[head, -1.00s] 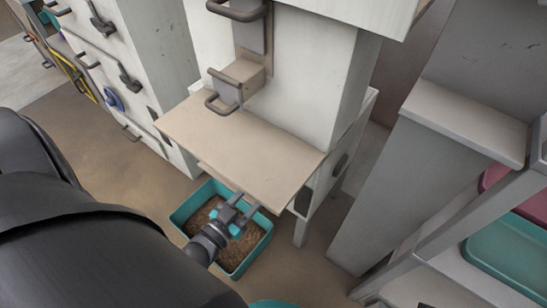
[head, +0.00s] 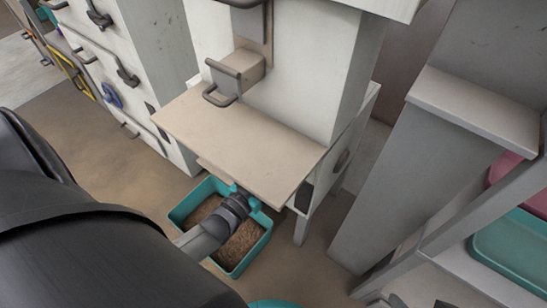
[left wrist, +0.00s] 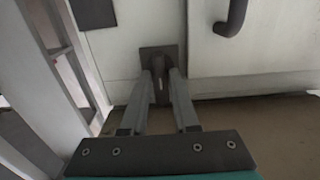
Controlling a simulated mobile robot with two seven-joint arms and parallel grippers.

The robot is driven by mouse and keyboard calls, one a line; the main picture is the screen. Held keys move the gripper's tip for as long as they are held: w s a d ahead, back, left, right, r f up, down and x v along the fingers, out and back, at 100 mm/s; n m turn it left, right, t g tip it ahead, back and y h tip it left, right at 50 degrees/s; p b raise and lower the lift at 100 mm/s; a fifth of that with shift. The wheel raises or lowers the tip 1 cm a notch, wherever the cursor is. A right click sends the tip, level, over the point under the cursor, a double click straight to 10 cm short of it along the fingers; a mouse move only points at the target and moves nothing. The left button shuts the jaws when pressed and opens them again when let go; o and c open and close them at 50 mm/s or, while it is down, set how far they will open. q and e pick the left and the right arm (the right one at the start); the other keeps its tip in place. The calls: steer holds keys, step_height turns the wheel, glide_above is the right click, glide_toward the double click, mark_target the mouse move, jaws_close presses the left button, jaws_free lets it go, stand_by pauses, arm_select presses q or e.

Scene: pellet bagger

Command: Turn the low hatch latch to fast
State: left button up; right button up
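The low hatch latch (left wrist: 160,68), a dark handle on a dark square plate, is on a pale panel in the left wrist view. My left gripper (left wrist: 161,82) points at it, with one finger on each side of the handle. The fingers look apart; whether they touch the handle is unclear. In the head view my left gripper's wrist (head: 234,204) reaches under the front edge of the shelf, which hides the fingertips and the latch. My right gripper is not in view.
A beige shelf (head: 235,140) juts out above my left gripper. A teal bin (head: 229,268) of brown pellets sits on the floor below. A grey column (head: 400,180) stands at right. A dark curved handle (left wrist: 233,20) is right of the latch.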

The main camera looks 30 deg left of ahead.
arm_select(q)
jaws_close()
